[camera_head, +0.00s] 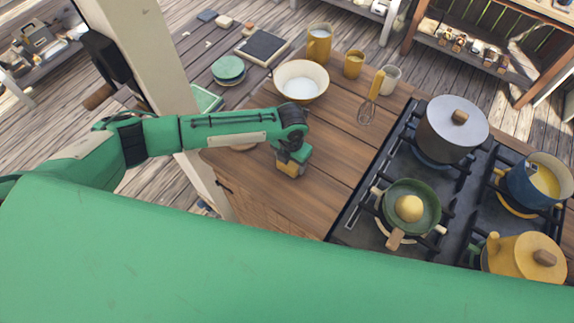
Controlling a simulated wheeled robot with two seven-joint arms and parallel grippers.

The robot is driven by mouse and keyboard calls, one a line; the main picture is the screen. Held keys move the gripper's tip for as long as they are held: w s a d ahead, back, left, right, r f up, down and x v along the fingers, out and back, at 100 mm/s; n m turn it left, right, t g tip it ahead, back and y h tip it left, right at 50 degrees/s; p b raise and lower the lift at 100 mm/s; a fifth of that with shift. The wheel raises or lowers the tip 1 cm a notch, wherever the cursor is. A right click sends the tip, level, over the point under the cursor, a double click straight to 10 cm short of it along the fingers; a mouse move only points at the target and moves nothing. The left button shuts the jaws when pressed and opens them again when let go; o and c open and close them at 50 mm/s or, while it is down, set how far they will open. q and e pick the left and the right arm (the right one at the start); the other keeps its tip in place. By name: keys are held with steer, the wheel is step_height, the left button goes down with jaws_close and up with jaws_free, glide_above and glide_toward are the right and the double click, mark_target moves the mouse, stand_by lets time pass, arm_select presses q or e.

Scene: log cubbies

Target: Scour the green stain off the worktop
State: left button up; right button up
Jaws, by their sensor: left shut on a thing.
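The wooden worktop (318,198) lies left of the stove. My left gripper (294,158) reaches in from the left, pointing down over the middle of the worktop. It is shut on a small yellow sponge (288,170), which is at or just above the wood; I cannot tell if it touches. I see no green stain on the bare wood in view; the wood under the sponge and behind my left arm is hidden. My right gripper is not in view.
A cream bowl (301,82), yellow pitcher (319,45), mugs and a whisk (368,105) stand along the back. The stove at right holds a grey pot (452,128) and a green pan (411,207). A post (153,50) stands at left. The worktop's front is clear.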

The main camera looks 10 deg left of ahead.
arm_select(q)
steer(key=shift+w, duration=0.1)
steer(key=shift+w+d+f+b, duration=0.15)
steer(key=shift+w+d+b, duration=0.2)
steer(key=shift+w+b, duration=0.35)
steer(key=shift+w+d, duration=0.15)
steer(key=shift+w, duration=0.35)
steer(key=shift+w+d+b, duration=0.35)
steer(key=shift+w+b, duration=0.25)
steer(key=shift+w, duration=0.2)
steer(key=shift+w+d, duration=0.2)
steer(key=shift+w, duration=0.3)
